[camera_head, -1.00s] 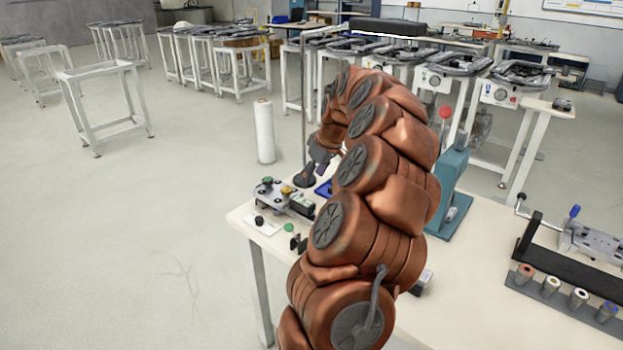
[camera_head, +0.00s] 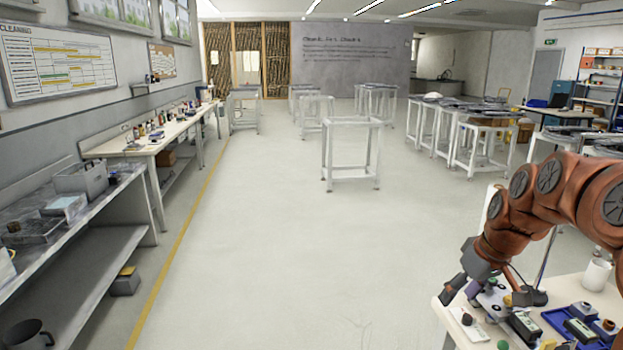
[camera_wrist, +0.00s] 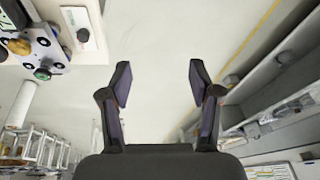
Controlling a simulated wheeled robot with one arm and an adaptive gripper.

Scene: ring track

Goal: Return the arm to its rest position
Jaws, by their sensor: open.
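My copper-coloured arm (camera_head: 540,205) reaches in from the right side of the head view, bent over the near workbench. My gripper (camera_head: 452,290) hangs at the left edge of that bench, beside a metal fixture with coloured knobs (camera_head: 490,300). In the wrist view my gripper (camera_wrist: 160,85) has its two dark fingers spread wide apart, with nothing between them. Bare floor (camera_wrist: 160,110) shows behind the fingers. The fixture (camera_wrist: 35,48) shows at the upper left of the wrist view.
The cream workbench (camera_head: 447,318) carries a blue tray (camera_head: 552,318) and a white cup (camera_head: 597,275). A long side bench (camera_head: 110,225) runs along the left wall. White frame tables (camera_head: 350,150) stand farther back. The middle floor is open.

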